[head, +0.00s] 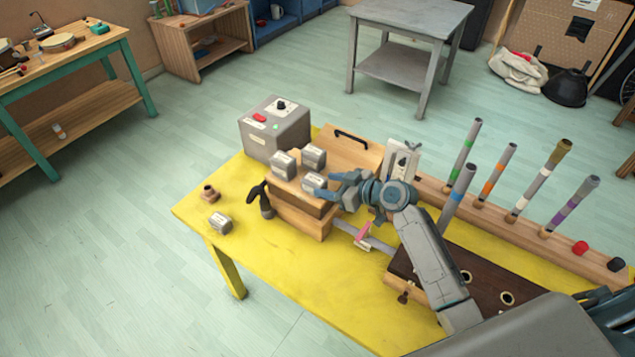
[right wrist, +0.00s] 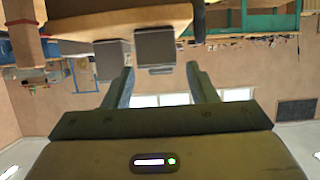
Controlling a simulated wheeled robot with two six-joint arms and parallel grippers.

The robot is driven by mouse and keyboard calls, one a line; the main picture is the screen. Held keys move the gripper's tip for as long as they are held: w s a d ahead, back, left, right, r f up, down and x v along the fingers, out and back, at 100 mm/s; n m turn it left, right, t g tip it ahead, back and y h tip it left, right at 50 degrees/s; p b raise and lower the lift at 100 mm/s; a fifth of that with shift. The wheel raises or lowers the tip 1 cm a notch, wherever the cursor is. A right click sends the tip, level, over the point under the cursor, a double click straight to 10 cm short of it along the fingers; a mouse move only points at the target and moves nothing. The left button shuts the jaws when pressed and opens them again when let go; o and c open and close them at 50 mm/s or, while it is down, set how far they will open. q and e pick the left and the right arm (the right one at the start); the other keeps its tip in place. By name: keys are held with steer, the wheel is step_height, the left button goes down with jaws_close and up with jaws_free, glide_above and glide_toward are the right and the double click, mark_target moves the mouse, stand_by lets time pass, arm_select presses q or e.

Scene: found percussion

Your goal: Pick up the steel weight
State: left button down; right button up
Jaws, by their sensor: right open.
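Several small grey steel weights with pale labels are in the head view. Three of them, a left one (head: 284,165), a back one (head: 313,157) and a front right one (head: 313,183), sit on top of a wooden box (head: 296,217). One more weight (head: 220,222) stands on the yellow table. My right gripper (head: 338,189) is open, its fingers pointing left right beside the front right weight. In the right wrist view a grey weight (right wrist: 156,46) shows ahead, between and beyond the open fingers (right wrist: 160,84); I cannot tell if they touch it. My left gripper is out of view.
A grey control box (head: 274,128) stands behind the wooden box. A dark mallet-like tool (head: 264,201) leans at its left side. Striped upright tubes (head: 497,171) stand in a wooden rail at right.

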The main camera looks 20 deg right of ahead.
mark_target(309, 181)
steer(key=shift+x, duration=1.15)
steer(key=shift+w+a+f, duration=0.15)
steer(key=shift+a, duration=0.1)
steer(key=b+x, duration=0.1)
steer(key=x, duration=0.3)
steer(key=shift+w+d+f, duration=0.15)
steer(key=shift+w+f, duration=0.05)
steer(key=shift+w, duration=0.05)
steer(key=shift+w+a, duration=0.2)
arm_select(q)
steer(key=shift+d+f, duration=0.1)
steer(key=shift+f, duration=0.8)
arm_select(e)
steer(key=shift+d, duration=0.1)
steer(key=shift+c, duration=0.4)
steer(key=c, duration=0.7)
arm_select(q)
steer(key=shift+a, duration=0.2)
arm_select(e)
steer(key=shift+c, duration=0.8)
arm_select(q)
steer(key=shift+b, duration=0.3)
